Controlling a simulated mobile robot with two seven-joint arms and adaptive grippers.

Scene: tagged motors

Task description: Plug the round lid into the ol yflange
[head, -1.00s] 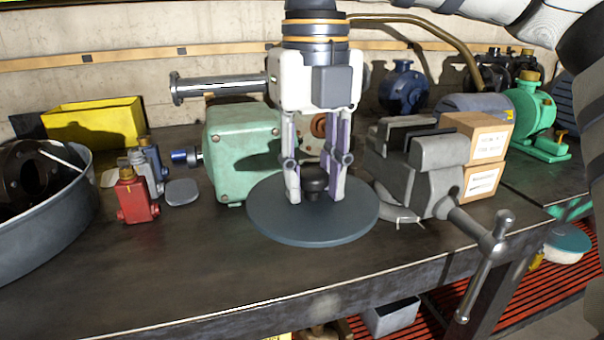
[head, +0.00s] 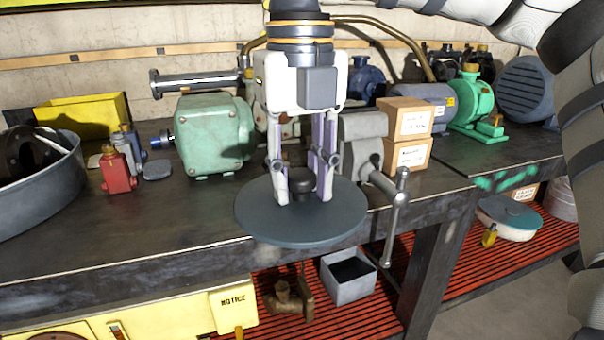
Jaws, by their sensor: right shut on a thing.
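The round lid (head: 256,222) is a flat dark teal disc with a black knob in its middle. My right gripper (head: 302,197) points down and is shut on the knob, one finger on each side. The lid is about level and overlaps the workbench's front edge in the picture; it seems held above the bench. A dark round part with holes (head: 22,160), perhaps the oily flange, lies in a grey round basin (head: 62,188) at the far left, partly cut off by the frame. My left gripper is not in view.
A green gearbox (head: 212,135), a grey vise (head: 362,150) and cardboard boxes (head: 405,118) stand behind the lid. A red part (head: 117,172) stands near the basin. The bench front left of the lid is clear. A grey bin (head: 348,285) sits on the red slatted shelf below.

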